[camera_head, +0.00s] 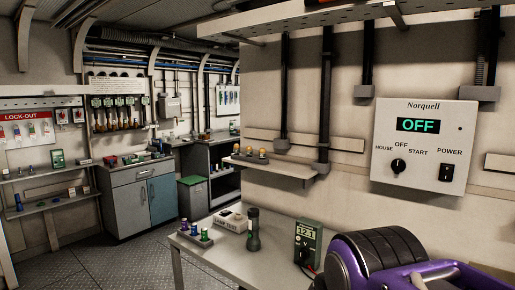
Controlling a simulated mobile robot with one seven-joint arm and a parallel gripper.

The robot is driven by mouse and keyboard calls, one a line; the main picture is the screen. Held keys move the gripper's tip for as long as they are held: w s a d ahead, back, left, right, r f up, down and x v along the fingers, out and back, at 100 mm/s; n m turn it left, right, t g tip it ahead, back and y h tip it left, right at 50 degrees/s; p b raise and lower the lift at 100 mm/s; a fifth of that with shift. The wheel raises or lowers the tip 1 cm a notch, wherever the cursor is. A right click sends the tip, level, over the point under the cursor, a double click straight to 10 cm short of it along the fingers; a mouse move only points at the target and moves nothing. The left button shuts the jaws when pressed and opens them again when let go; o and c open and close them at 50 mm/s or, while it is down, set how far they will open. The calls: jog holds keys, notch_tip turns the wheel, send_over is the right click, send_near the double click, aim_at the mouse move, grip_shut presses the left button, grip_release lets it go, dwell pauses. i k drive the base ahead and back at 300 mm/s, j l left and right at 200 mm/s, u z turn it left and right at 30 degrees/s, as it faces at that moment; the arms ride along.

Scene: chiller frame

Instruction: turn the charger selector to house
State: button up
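The charger is a white wall panel marked Norquell (425,185), at the right of the head view. Its display (418,125) reads OFF in green. The selector is a small black round knob (398,166) at the panel's lower left. HOUSE is printed to its left, OFF above it and START to its right. Its pointer is too small to read, so I cannot tell its position from the knob itself. A black POWER switch (446,172) sits to the right of the knob. My gripper's fingers do not show, and nothing touches the knob.
Below the panel, a grey bench (232,270) holds a flashlight (253,230), a green meter (308,243), a lamp tester (229,221) and small coloured pieces. A purple and black body, apparently part of my arm, fills the lower right. A small shelf (268,167) juts out left of the panel.

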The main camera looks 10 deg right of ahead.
aim_at(398, 165)
jog(key=z, duration=1.3)
jog(key=j, duration=0.1)
